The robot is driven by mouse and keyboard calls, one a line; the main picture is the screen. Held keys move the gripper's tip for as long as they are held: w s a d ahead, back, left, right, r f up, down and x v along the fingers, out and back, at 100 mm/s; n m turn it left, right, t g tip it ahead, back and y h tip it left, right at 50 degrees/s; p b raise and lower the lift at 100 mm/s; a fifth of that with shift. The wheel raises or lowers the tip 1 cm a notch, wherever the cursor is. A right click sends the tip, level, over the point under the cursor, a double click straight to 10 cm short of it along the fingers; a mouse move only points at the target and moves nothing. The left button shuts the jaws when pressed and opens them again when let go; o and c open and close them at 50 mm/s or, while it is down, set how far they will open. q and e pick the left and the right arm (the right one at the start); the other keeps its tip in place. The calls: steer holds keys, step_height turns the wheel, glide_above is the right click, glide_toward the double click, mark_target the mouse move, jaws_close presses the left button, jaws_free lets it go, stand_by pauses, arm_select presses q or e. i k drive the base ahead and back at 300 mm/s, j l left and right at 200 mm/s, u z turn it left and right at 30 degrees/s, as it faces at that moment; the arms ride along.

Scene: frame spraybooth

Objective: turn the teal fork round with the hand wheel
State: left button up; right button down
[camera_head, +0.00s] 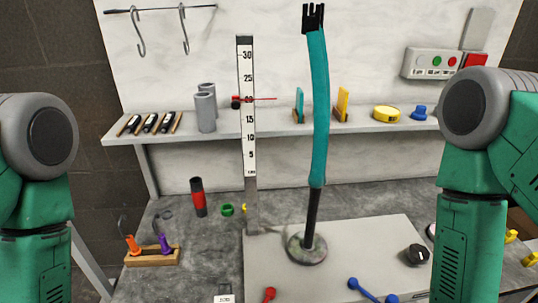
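The teal fork (318,100) stands nearly upright with its black forked ends at the top, leaning slightly to the left. Its black lower stem (312,210) goes down into a round grey disc (307,250) on a pale board. The disc looks like the hand wheel, but I cannot be sure. The fork seems to be seen edge-on, so I cannot make out two separate legs. My green arms show at the left and right edges. Neither gripper is in view.
A ruler post (246,150) with a red pointer stands left of the fork. A shelf (270,130) behind holds tubes, a tape roll and blocks. A black knob (418,254) lies right of the disc. A wooden rack (152,257) is at left. The pale board (370,240) has free room.

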mark_target(418, 254)
steer(key=z, duration=1.15)
